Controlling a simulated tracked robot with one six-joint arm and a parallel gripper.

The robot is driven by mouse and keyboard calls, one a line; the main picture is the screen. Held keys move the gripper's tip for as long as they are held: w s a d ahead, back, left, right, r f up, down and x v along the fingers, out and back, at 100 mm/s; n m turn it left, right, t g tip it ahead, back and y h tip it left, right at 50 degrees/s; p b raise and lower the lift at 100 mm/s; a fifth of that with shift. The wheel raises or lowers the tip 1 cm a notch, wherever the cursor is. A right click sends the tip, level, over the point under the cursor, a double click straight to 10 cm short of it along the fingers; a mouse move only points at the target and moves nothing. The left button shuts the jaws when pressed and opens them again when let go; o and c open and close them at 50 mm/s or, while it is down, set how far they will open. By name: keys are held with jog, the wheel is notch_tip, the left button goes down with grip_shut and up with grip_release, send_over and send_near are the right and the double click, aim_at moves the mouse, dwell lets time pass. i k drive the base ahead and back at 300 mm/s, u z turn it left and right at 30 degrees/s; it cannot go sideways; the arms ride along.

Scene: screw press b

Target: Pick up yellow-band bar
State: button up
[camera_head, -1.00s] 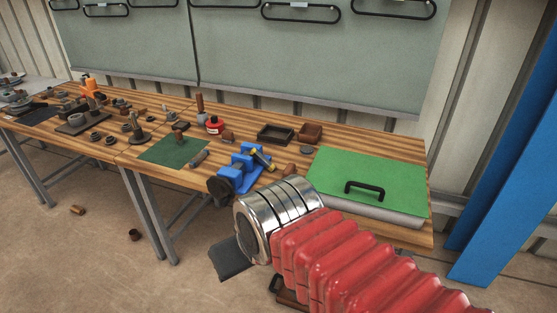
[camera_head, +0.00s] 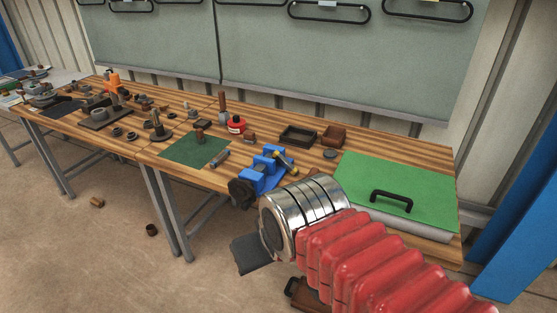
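A short dark bar with yellow on it (camera_head: 285,162) lies at a slant on the blue vise (camera_head: 262,177) near the bench's front edge. I take it for the yellow-band bar, but it is small and I cannot tell whether the jaws hold it. My arm, with red bellows and a shiny metal wrist, reaches in from the lower right. The dark grey end of my gripper (camera_head: 251,254) shows below and left of the wrist, off the bench's front edge and apart from the bar. Its fingers are mostly hidden, so its opening does not show.
Several metal parts crowd the left. Small pieces lie on the floor.

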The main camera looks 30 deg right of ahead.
aim_at(294, 171)
jog(key=i, duration=0.85)
jog(key=z, duration=0.05)
